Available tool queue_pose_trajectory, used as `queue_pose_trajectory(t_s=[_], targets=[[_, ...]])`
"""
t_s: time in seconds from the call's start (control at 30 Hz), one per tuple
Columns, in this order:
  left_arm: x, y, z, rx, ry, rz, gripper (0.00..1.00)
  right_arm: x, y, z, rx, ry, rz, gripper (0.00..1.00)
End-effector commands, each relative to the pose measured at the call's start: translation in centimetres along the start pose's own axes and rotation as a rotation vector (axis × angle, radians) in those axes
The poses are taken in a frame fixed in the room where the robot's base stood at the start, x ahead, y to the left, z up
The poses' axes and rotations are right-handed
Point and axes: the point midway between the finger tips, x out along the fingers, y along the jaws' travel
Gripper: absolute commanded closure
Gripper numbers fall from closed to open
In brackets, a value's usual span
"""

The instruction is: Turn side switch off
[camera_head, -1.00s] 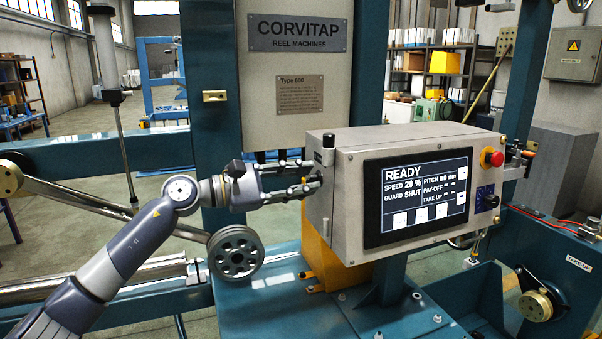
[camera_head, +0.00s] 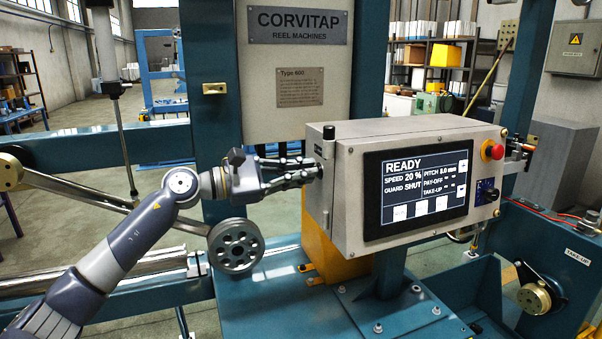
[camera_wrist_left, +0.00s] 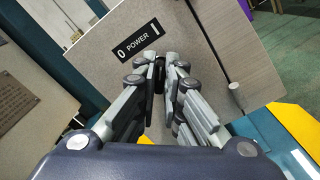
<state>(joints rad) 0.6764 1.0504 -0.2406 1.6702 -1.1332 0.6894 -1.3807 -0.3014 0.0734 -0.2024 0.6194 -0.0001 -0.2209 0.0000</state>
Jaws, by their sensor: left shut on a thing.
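The control box (camera_head: 322,215) stands in the middle of the head view, its screen (camera_head: 416,194) reading READY. My left gripper (camera_head: 318,172) is at the box's left side face, with its fingers close together. In the left wrist view, the same gripper (camera_wrist_left: 161,76) is shut on the dark side switch (camera_wrist_left: 160,82). The fingers hide most of the switch, so I cannot tell which way it points. A black label (camera_wrist_left: 138,39) reading "0 POWER I" is just beyond the fingertips on that face. My right gripper is not in view.
A red button (camera_head: 492,150) is on the box's right front. A grooved pulley (camera_head: 236,245) lies below my left forearm. A yellow block (camera_head: 325,250) is under the box.

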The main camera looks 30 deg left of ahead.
Motion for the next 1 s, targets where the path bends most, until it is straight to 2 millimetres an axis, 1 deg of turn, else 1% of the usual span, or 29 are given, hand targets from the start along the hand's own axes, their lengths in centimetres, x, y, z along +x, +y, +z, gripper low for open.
queue_pose_trajectory(t_s=[0.47,1.0], targets=[[0.0,0.3,0.0,-0.423,0.001,-0.001,1.00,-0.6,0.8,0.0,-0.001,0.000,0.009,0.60],[0.0,0.7,-0.1,-0.937,0.002,0.000,1.00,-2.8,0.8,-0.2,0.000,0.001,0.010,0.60]])
